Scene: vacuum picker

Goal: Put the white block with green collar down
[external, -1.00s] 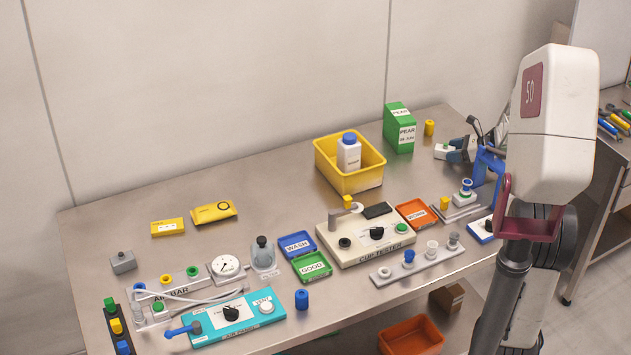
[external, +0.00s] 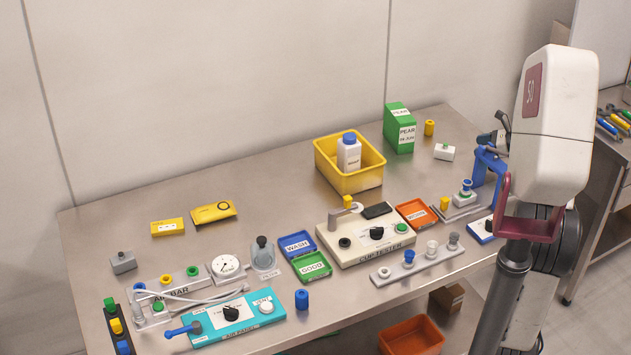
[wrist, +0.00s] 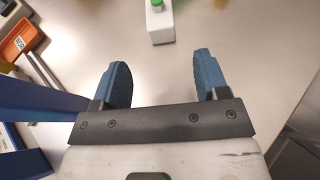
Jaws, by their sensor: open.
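The blue stand (external: 489,166) rises close to my gripper, and a blue part shows at left in the wrist view (wrist: 40,100). The green PEAR box (external: 399,128) and a yellow cylinder (external: 429,128) stand left of the block. The table around the block is clear.

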